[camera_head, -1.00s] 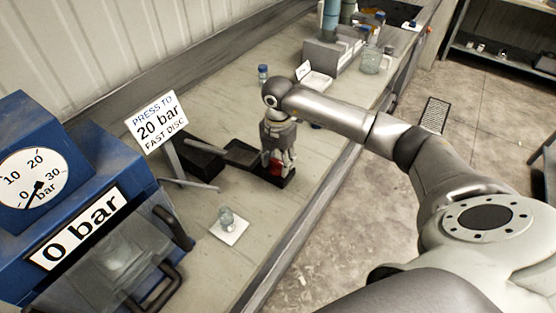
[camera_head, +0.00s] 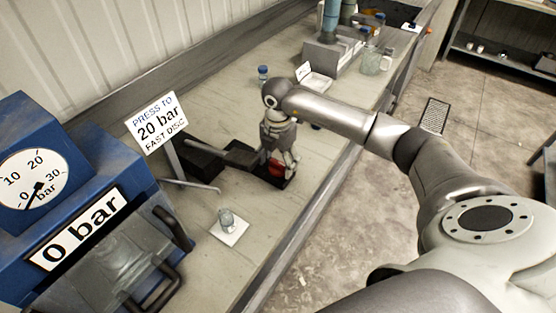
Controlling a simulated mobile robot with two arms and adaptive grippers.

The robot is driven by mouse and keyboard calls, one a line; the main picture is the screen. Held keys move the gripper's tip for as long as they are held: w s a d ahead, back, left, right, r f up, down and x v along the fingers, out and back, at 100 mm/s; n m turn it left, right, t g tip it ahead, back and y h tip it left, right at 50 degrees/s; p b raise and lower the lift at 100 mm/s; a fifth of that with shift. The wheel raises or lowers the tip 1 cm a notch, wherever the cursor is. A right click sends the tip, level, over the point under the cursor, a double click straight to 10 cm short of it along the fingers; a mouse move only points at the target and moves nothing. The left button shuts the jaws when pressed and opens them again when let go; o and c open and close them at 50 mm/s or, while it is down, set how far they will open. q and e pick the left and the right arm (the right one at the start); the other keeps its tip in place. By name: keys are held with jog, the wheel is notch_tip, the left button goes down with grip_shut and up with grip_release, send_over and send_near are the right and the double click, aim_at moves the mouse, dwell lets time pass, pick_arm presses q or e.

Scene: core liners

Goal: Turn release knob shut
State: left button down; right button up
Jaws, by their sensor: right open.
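The red release knob (camera_head: 275,168) is low at the front of a dark unit on the bench, partly hidden by my gripper. My right gripper (camera_head: 282,172) points down at the knob, its fingers open and around or just beside it; I cannot tell whether they touch it. The blue press (camera_head: 105,170) at the left has a dial gauge (camera_head: 32,180) with its needle near 0 and a "0 bar" display (camera_head: 78,229). My left gripper is not in view.
A sign reading "Press to 20 bar fast disc" (camera_head: 158,122) stands beside the dark unit. A small glass (camera_head: 227,217) sits on a white square. A grey rack with bottles (camera_head: 335,50) and a glass jug (camera_head: 374,62) stand farther back. The front bench is mostly clear.

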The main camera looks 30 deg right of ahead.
aim_at(278, 162)
notch_tip(278, 162, up, 12)
dwell(0.5)
dwell(0.5)
